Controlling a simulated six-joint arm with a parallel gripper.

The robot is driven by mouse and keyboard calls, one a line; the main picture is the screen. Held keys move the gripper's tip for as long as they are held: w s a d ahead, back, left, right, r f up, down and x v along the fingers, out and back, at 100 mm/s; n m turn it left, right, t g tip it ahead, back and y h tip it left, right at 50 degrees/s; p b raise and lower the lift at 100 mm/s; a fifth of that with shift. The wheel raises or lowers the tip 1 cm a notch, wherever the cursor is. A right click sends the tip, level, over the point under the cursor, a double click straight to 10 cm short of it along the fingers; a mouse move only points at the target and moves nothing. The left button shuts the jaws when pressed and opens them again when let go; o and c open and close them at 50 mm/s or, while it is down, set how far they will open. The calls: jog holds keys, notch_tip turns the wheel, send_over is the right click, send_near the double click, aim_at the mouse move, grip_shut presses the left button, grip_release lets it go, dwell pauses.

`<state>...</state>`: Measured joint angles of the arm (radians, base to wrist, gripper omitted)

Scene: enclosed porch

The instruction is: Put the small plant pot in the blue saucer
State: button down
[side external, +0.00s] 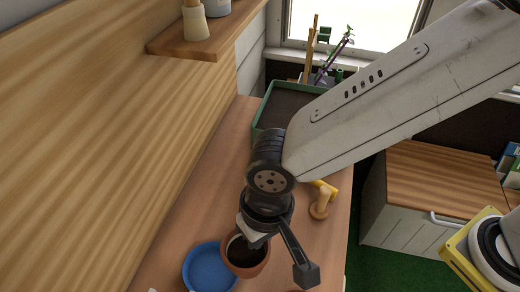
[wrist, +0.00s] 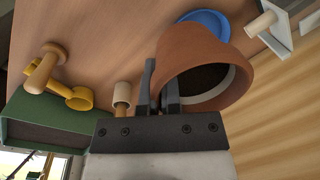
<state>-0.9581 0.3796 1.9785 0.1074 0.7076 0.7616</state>
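The small plant pot (side external: 247,268) is terracotta with dark soil inside. It is below and beside my gripper (side external: 281,254), overlapping the right edge of the blue saucer (side external: 205,270) in the side view. Contact between finger and pot is unclear.
A green planter box (side external: 264,108) stands toward the window. A white tool with a wooden handle (wrist: 262,23) lies near the saucer. The wooden wall (side external: 110,130) bounds the left side.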

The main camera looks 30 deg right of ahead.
send_near(222, 264)
jog(key=shift+s+d+f, duration=0.25)
jog(key=shift+s+f, duration=0.35)
jog(key=shift+f, duration=0.05)
jog(key=shift+w+a+f, duration=0.35)
jog(key=shift+a+f, duration=0.05)
jog(key=shift+f, duration=0.15)
jog(key=shift+f, duration=0.1)
jog(key=shift+w+a+f, duration=0.15)
jog(key=shift+f, duration=1.55)
jog(key=shift+f, duration=0.15)
jog(key=c, duration=1.1)
grip_release()
